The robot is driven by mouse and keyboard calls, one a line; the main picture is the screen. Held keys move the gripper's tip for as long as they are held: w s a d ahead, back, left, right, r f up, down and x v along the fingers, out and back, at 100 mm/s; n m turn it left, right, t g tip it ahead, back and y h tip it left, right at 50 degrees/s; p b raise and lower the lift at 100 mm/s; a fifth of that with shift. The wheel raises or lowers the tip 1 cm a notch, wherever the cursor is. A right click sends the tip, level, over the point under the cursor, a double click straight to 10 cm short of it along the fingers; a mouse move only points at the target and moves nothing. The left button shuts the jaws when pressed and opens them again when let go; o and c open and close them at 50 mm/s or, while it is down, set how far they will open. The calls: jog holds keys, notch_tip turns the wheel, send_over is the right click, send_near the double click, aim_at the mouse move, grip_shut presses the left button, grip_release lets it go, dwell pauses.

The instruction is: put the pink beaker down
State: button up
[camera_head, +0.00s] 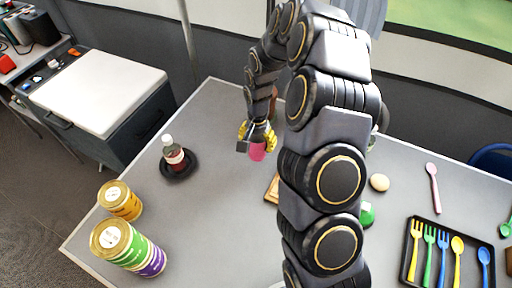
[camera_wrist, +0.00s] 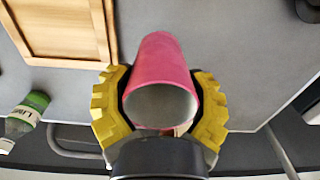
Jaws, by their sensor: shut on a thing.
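The pink beaker (camera_head: 257,151) is held in my gripper (camera_head: 257,137) over the grey table, near its far side. In the wrist view the pink beaker (camera_wrist: 160,78) sits between the two yellow fingers of my gripper (camera_wrist: 160,108), which touch it on both sides. Its pale open mouth faces the wrist camera. In the head view my arm hides part of the table to the right of it. I cannot tell whether the beaker's base touches the table.
A bottle (camera_head: 173,153) stands on a dark saucer (camera_head: 180,172) to the left. Stacked tins (camera_head: 120,199) stand at the front left. A cutlery tray (camera_head: 408,262) lies right.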

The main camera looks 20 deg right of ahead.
aim_at(256, 149)
jog(key=shift+w+d+f, duration=0.1)
jog(key=shift+w+f, duration=0.8)
jog(key=shift+f, duration=1.75)
jog(key=shift+f, duration=0.15)
jog(key=o, duration=1.2)
jog(key=shift+o, duration=0.2)
